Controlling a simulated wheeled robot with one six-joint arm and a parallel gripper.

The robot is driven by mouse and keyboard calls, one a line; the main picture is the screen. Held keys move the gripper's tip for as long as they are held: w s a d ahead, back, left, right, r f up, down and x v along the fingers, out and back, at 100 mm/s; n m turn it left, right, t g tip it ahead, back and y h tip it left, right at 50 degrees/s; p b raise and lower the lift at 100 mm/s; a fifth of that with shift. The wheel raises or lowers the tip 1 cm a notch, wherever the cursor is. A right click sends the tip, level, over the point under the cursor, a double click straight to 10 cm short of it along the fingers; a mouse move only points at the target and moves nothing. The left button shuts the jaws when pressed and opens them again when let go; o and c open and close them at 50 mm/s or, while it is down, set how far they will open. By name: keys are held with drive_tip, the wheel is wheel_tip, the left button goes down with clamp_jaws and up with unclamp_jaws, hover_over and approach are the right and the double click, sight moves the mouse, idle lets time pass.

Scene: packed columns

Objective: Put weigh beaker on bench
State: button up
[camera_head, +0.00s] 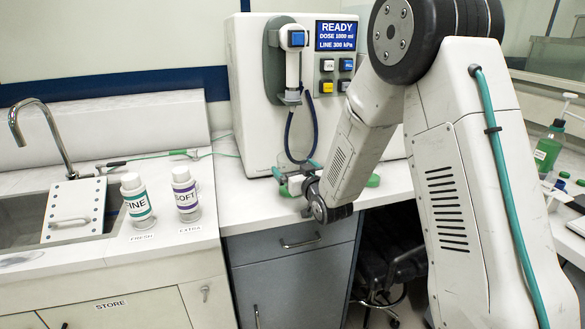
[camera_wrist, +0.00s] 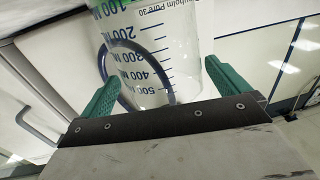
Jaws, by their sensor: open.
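The weigh beaker (camera_wrist: 165,50) is clear, with dark blue volume marks and a green band at the top of the wrist view. It stands between the two teal fingers of my gripper (camera_wrist: 165,85), which is open. A small gap seems to show at the left finger; I cannot tell whether the right finger touches the beaker. In the head view my gripper (camera_head: 297,180) is low at the front of the dispenser, and the beaker there is faint and partly hidden. The white bench (camera_head: 240,208) runs under and beside it.
A white dispenser (camera_head: 250,110) with a READY screen and a dark blue hose (camera_head: 287,135) stands behind my gripper. The bench front between the bottles and my gripper is clear.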

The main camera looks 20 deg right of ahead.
drive_tip(key=s+d+r+g, duration=0.1)
drive_tip(key=s+r+g, duration=0.2)
drive_tip(key=s, duration=1.2)
drive_tip(key=s+d+r+m+g+h, duration=0.1)
drive_tip(key=s+r+g, duration=0.2)
drive_tip(key=s+g, duration=0.5)
drive_tip(key=s+r+g+h, duration=0.1)
drive_tip(key=s+r+g, duration=0.3)
drive_tip(key=s, duration=2)
drive_tip(key=shift+d+g, duration=0.4)
drive_tip(key=shift+g, duration=0.4)
